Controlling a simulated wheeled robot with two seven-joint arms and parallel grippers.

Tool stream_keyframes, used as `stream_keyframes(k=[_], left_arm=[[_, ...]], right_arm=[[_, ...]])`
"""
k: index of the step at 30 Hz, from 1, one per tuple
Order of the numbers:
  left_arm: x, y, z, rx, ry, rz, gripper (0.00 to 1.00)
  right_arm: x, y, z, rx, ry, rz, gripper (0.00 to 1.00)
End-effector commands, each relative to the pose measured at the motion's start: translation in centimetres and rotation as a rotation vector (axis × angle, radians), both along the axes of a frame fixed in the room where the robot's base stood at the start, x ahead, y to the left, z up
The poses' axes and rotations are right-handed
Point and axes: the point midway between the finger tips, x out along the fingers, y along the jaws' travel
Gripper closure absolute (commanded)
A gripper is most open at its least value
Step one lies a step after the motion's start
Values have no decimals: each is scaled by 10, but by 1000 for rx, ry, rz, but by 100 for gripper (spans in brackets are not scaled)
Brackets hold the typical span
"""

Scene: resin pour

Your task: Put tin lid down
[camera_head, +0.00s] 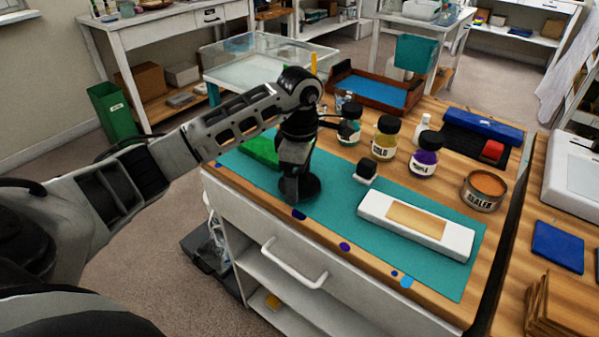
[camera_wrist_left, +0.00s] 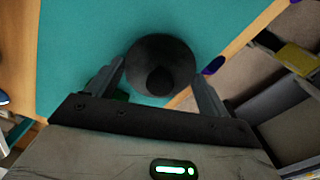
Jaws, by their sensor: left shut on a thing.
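The tin lid (camera_head: 299,190) is a dark round disc with a knob. My left gripper (camera_head: 297,172) is shut on its knob and points down over the front edge of the teal mat (camera_head: 335,182). In the left wrist view the lid (camera_wrist_left: 160,62) lies between the fingers of my left gripper (camera_wrist_left: 161,80), with mat around most of it. I cannot tell whether the lid touches the mat. The open sealer tin (camera_head: 483,191), with orange-brown contents, stands at the right of the bench. My right gripper is not in view.
A green block (camera_head: 262,150) lies behind my left wrist. Bottles, including a gold one (camera_head: 385,138) and a purple one (camera_head: 425,158), stand behind. Bare mat lies between lid and white block.

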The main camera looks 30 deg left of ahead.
Motion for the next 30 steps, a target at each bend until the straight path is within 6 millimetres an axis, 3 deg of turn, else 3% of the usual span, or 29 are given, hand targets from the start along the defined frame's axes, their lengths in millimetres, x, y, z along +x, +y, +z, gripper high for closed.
stream_keyframes(k=[8,9,11,21,30], left_arm=[[0,0,-4,0,-1,0,43],[0,0,-3,-1,-1,0,12],[0,0,-3,-1,-1,0,0],[1,0,6,1,-2,0,0],[1,0,65,0,-6,0,0]], right_arm=[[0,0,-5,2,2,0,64],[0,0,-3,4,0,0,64],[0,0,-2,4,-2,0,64],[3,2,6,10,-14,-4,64],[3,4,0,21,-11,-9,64]])
